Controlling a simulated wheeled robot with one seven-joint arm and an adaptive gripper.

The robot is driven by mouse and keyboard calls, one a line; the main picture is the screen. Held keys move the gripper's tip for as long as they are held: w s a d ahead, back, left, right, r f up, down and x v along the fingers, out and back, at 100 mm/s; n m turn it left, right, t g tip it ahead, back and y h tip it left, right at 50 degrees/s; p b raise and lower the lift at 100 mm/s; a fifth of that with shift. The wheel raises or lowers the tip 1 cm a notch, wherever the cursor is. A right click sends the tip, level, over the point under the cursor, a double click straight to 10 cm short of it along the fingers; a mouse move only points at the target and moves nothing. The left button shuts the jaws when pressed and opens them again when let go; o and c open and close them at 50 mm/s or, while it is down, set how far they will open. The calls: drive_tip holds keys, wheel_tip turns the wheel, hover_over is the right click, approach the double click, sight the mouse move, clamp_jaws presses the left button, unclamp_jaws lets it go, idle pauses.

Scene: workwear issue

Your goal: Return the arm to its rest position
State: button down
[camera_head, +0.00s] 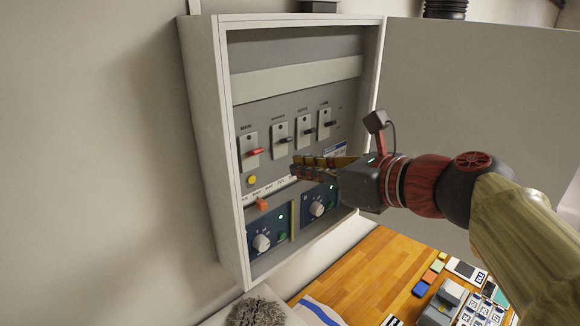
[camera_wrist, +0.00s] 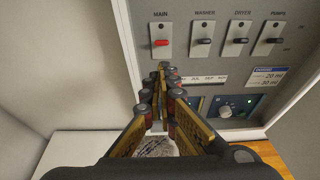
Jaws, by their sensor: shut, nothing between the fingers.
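My gripper (camera_head: 297,165) is shut and empty, in front of the open electrical panel, with my arm reaching in from the right. In the wrist view my gripper (camera_wrist: 163,72) points toward the panel, its fingertips just below the MAIN switch. The red-levered MAIN switch (camera_head: 252,153) is at the left of a row of switches; it also shows in the wrist view (camera_wrist: 161,43). I cannot tell whether the fingertips touch the panel.
The panel box (camera_head: 233,210) has a grey door (camera_head: 480,80) swung open to the right, behind my arm. Control modules with knobs (camera_head: 262,243) sit low in the box. Below is a wooden surface (camera_head: 370,265) with several small items. The space left of the box is bare wall.

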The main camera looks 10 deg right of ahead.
drive_tip(key=shift+s+d, duration=0.15)
drive_tip(key=shift+s, duration=0.05)
idle(0.3)
drive_tip(key=s+d+f+n+g+h+b, duration=0.2)
drive_tip(key=s+f+n+b, duration=0.3)
drive_tip(key=f, duration=1.3)
drive_tip(key=s+d+f+n+g+h+b, duration=0.2)
drive_tip(key=s+f+n+b, duration=0.4)
drive_tip(key=f+n+b, duration=0.8)
drive_tip(key=s+d+f+n+g+h+b, duration=0.2)
drive_tip(key=f+n+b, duration=0.8)
drive_tip(key=f, duration=1.3)
drive_tip(key=s+d+h+b, duration=0.1)
drive_tip(key=s+d+h, duration=0.1)
drive_tip(key=s+d, duration=0.1)
drive_tip(key=shift+s+f, duration=0.25)
